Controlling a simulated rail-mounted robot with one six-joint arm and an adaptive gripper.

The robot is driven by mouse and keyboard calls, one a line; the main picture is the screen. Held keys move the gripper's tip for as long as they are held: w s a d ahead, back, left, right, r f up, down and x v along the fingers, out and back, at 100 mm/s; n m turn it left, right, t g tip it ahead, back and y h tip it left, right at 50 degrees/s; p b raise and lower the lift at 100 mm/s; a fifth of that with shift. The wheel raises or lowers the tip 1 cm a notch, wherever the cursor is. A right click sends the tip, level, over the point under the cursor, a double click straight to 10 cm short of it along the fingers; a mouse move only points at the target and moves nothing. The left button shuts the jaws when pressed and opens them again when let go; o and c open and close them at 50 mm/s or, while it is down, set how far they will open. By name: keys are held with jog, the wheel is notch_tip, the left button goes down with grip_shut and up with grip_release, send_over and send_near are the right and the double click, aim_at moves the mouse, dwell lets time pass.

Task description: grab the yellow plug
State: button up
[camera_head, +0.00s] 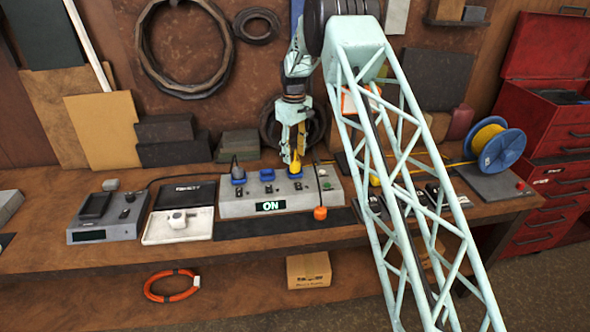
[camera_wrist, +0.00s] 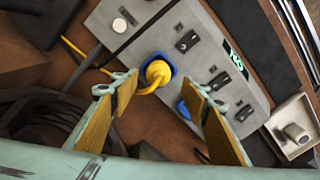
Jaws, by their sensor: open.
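The yellow plug (camera_head: 295,164) sits upright in a blue socket at the right end of the grey power box (camera_head: 235,210). In the wrist view the yellow plug (camera_wrist: 157,71) appears between and just beyond my fingertips, with its yellow cord curving away to the left. My gripper (camera_head: 293,148) points down above the plug in the head view. In the wrist view my gripper (camera_wrist: 161,84) is open, with a tan-padded finger on each side and nothing held. Whether a finger touches the plug cannot be told.
A black plug (camera_head: 236,170) stands in the box's left socket. An orange piece (camera_head: 320,212) hangs on a black cord at the box's front right. A grey device (camera_head: 105,225) and a white tray (camera_head: 150,228) lie to the left. A blue spool (camera_head: 500,150) stands right.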

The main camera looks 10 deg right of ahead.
aim_at(294, 163)
jog(key=shift+f, duration=0.4)
jog(key=shift+f, duration=0.1)
jog(key=shift+w+d+f, duration=0.15)
jog(key=shift+f, duration=2.35)
jog(key=shift+c, duration=0.9)
jog(key=c, duration=0.8)
